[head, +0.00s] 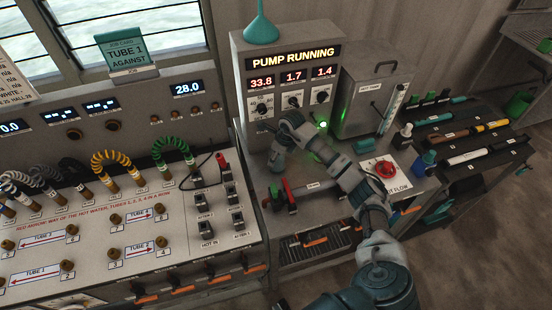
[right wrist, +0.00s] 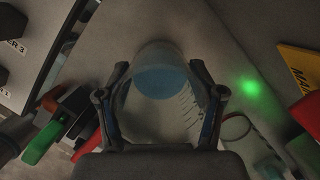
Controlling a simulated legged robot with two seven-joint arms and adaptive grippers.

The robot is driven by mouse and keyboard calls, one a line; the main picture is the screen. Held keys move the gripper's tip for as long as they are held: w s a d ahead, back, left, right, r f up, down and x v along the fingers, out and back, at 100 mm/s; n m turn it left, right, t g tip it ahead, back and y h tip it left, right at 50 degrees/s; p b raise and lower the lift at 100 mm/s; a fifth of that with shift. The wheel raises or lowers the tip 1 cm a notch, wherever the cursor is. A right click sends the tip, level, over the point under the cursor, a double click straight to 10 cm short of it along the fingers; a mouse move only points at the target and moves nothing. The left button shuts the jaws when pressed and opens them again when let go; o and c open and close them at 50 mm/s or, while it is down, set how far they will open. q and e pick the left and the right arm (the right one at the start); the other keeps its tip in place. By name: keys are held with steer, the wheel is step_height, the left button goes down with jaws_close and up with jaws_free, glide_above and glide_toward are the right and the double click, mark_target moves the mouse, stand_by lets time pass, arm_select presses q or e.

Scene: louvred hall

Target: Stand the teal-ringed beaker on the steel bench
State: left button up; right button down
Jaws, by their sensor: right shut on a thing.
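In the right wrist view, a clear beaker (right wrist: 158,82) with graduation marks and a blue round area is between the two fingers of my right gripper (right wrist: 160,68), which is shut on it. A teal ring cannot be made out. In the head view, my right gripper (head: 275,158) is in front of the pump cabinet, over the left part of the grey bench (head: 330,202). The beaker is hidden or too small to tell there. I cannot tell whether it touches the bench. My left gripper is not in view.
The pump cabinet (head: 290,60) stands behind my gripper, with a lidded steel tank (head: 368,100) to its right. A red knob (head: 386,168) is on the right. The tube panel (head: 120,200) is on the left.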

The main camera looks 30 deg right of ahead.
steer(key=shift+f, duration=0.75)
steer(key=shift+w+d+f, duration=0.15)
steer(key=shift+d+f, duration=0.05)
steer(key=shift+f, duration=0.05)
steer(key=shift+c, duration=0.5)
jaws_free()
steer(key=shift+a, duration=0.1)
steer(key=v, duration=1.2)
steer(key=shift+b, duration=0.3)
